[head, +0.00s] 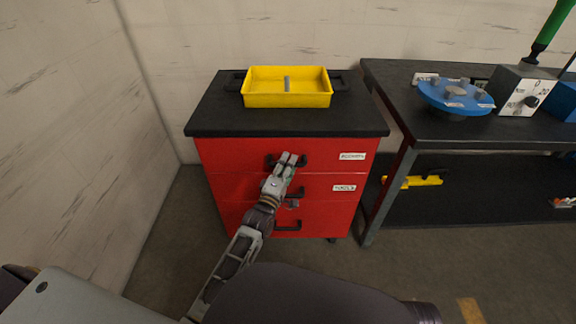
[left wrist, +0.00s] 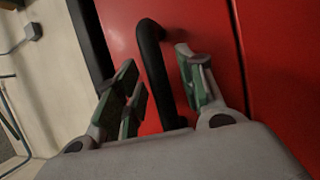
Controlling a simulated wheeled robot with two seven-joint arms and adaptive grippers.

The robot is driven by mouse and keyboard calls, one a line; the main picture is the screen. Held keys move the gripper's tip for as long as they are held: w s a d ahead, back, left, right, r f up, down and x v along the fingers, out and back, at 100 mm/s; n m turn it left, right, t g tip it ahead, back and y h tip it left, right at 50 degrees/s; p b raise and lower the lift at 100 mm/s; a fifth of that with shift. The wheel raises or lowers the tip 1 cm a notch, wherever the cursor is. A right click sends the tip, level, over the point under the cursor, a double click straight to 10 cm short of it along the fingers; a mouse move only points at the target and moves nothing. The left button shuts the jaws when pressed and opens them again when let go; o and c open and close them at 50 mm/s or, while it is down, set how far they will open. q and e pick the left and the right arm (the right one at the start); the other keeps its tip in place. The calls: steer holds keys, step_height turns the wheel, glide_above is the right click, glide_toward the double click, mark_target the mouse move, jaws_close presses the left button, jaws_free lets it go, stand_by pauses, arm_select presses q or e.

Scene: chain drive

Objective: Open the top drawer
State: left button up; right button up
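A red drawer cabinet (head: 225,181) with a black top stands in front of me. Its top drawer (head: 320,156) looks flush with the front. The top drawer's black handle (head: 304,161) is partly hidden behind my left gripper (head: 290,160). In the left wrist view the black handle (left wrist: 152,62) runs between the two spread fingers of my left gripper (left wrist: 160,90). Gaps show between the handle and the fingers, so the gripper is open around it. I cannot see my right gripper.
A yellow tray (head: 288,99) sits on the cabinet's black top (head: 215,115). Lower drawers have black handles too, such as the bottom handle (head: 288,226). A dark workbench (head: 440,150) stands close at the right. A wall (head: 70,110) is on the left.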

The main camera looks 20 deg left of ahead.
arm_select(q)
jaws_close()
stand_by(0.5)
